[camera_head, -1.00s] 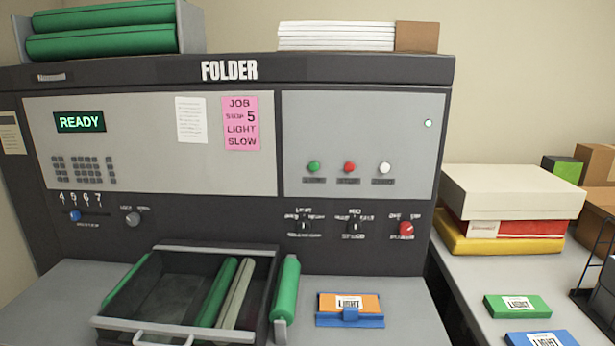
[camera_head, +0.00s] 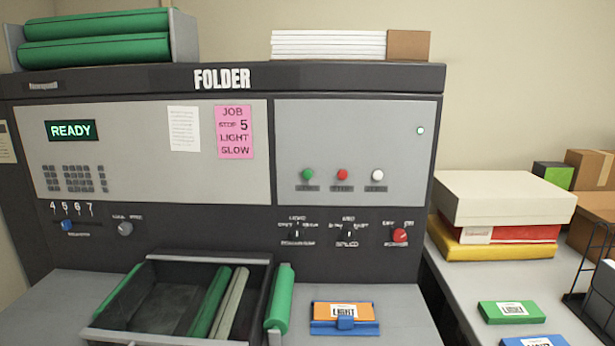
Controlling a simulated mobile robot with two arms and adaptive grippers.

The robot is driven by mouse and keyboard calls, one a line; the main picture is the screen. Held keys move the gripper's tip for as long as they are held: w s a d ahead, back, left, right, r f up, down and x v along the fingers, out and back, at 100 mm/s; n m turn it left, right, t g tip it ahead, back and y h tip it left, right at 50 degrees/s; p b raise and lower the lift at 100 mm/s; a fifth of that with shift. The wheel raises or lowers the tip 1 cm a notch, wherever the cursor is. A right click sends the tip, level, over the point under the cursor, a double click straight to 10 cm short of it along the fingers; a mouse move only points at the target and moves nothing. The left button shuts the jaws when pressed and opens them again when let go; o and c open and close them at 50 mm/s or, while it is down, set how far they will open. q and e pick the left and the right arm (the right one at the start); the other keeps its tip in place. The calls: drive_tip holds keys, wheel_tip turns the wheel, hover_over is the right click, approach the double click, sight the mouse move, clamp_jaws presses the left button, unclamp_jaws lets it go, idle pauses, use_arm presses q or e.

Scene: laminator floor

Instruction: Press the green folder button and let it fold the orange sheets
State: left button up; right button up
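The folder machine (camera_head: 222,78) fills the middle of the head view, with a lit READY display (camera_head: 71,130). The green button (camera_head: 307,174) is on its right panel, left of a red button (camera_head: 342,174) and a white button (camera_head: 377,175). The orange sheets (camera_head: 343,311), labelled LIGHT, lie in a blue holder (camera_head: 345,328) on the ledge below. A pink note (camera_head: 234,132) reads JOB, STOP 5, LIGHT, SLOW. A blue slider (camera_head: 66,224) sits below the marks 4 to 7, nearest 5. Neither gripper is in view.
An open tray (camera_head: 200,258) with green and grey rollers stands on the ledge, a green roller (camera_head: 279,297) beside it. On the right table are stacked boxes (camera_head: 503,197), a green LIGHT pack (camera_head: 511,312) and a wire rack (camera_head: 600,285).

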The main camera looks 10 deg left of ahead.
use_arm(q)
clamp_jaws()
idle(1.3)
